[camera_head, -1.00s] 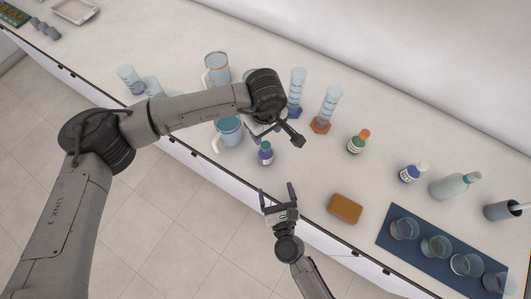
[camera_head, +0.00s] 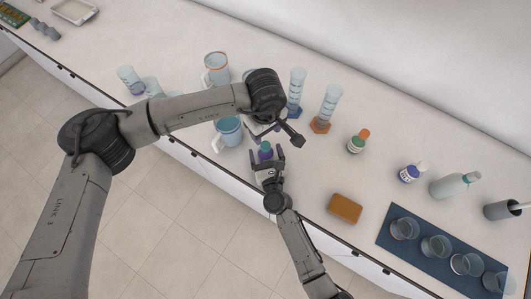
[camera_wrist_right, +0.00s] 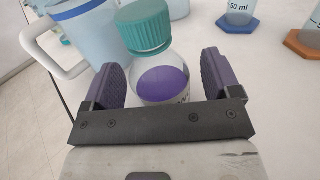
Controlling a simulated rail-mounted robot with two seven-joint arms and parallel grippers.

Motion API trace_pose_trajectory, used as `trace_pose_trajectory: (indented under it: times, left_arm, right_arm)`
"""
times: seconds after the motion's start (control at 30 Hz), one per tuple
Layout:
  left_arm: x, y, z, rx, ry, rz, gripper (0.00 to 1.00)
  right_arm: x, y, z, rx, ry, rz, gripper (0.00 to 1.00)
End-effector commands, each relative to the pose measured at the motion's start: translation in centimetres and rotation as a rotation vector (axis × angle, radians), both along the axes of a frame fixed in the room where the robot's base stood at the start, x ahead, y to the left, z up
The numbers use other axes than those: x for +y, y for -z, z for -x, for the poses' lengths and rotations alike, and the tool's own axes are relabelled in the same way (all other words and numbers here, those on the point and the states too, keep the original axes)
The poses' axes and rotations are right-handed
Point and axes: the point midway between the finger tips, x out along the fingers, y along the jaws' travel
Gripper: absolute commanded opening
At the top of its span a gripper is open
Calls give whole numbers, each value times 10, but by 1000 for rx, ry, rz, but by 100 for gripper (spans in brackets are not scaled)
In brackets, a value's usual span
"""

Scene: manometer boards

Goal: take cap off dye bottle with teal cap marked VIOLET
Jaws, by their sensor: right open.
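The dye bottle with the teal cap stands upright near the table's front edge. In the right wrist view its ribbed teal cap (camera_wrist_right: 146,27) is on the clear bottle (camera_wrist_right: 160,82), with violet dye inside; no marking is readable. My right gripper (camera_head: 266,158) is open around the bottle body, one finger on each side, below the cap. In the right wrist view small gaps show between the fingers and the bottle. In the head view only the bottle's top (camera_head: 265,147) shows. My left gripper (camera_head: 273,130) is above and behind the bottle, largely hidden by its wrist.
A blue jug (camera_head: 229,131) stands close to the bottle's left. A brown sponge (camera_head: 345,208) lies near the front edge. Several beakers stand on a blue mat (camera_head: 391,232).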

Motion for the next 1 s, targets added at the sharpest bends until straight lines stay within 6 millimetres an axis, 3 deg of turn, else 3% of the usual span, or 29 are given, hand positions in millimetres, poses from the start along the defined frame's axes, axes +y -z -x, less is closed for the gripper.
trace_pose_trajectory:
  times: [0.43, 1.0]
  left_arm:
    - [0, 0, 0, 0, 0, 0, 55]
    - [0, 0, 0, 0, 0, 0, 55]
  right_arm:
    - [1, 0, -5, 1, 0, 0, 82]
    - [1, 0, -5, 1, 0, 0, 28]
